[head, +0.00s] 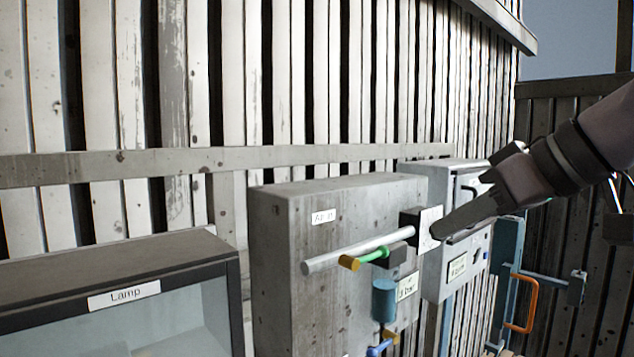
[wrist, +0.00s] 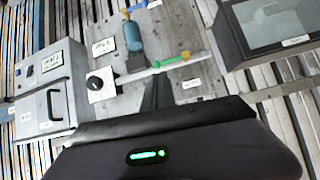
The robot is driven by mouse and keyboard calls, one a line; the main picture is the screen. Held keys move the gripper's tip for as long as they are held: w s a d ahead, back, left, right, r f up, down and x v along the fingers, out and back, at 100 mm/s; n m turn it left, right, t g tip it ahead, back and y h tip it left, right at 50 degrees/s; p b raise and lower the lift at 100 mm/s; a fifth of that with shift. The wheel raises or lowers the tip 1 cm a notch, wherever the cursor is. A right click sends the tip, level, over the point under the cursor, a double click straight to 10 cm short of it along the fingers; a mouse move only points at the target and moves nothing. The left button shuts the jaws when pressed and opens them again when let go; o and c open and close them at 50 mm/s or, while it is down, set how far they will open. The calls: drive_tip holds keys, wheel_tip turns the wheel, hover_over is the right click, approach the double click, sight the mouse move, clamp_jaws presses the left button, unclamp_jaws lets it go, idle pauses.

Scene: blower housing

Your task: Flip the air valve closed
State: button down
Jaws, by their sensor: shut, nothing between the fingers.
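The air valve's green lever (head: 375,256) with a yellow end (head: 348,263) sits on the front of a grey box (head: 270,235), just beside a pale horizontal pipe (head: 350,252). The lever lies roughly along the pipe. In the wrist view the green lever (wrist: 165,61) and yellow end (wrist: 186,55) show beyond my fingers, along the pipe. My gripper (head: 436,232) is shut and empty, right of the lever in the head view and apart from it. Its dark fingers (wrist: 157,92) point toward the pipe in the wrist view. The small label (head: 323,216) is hard to read.
A blue cylinder (head: 384,299) and a second blue-and-yellow handle (head: 380,348) are below the lever. A black knob on a white plate (wrist: 96,84) is beside the pipe. A control box (wrist: 45,95), a lamp case (head: 110,270) and an orange handle (head: 533,305) stand nearby.

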sight(365, 256)
wheel_tip(365, 256, up, 5)
drive_tip(key=a+n+p, duration=0.1)
drive_tip(key=a, duration=0.1)
drive_tip(key=shift+y, duration=0.3)
drive_tip(key=x, duration=0.4)
drive_tip(key=d+f+x, duration=0.1)
drive_tip(key=x, duration=0.3)
drive_tip(key=f+x, duration=0.1)
drive_tip(key=x, duration=0.3)
drive_tip(key=shift+s+d+f, duration=0.15)
drive_tip(key=shift+s+f, duration=0.1)
drive_tip(key=shift+f, duration=0.25)
